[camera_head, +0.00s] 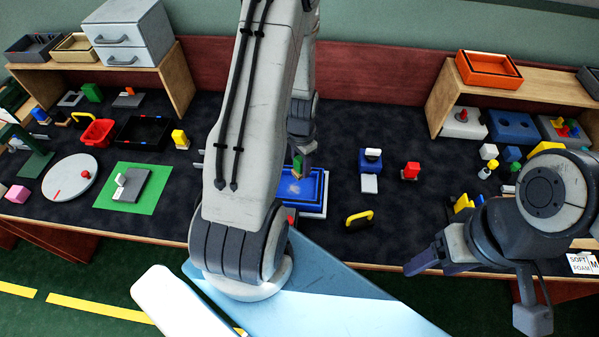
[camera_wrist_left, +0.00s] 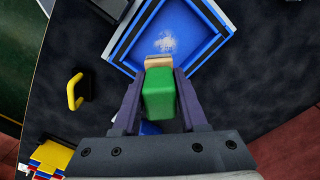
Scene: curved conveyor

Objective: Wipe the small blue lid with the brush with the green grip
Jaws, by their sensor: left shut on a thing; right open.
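The small blue lid (camera_head: 313,184) lies on the dark bench, partly hidden by my left arm in the head view. The left wrist view shows the lid (camera_wrist_left: 190,22) with a raised blue rim and a pale smudge on its inner face. My left gripper (camera_wrist_left: 158,90) is shut on the brush with the green grip (camera_wrist_left: 158,98). The brush's tan end points at the lid, over its near corner; I cannot tell whether it touches. My right gripper (camera_head: 428,262) is open and empty at the bench's front edge, right of the lid.
A green mat (camera_head: 150,200) and a white disc (camera_head: 70,177) lie at left. Shelves stand at both back corners.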

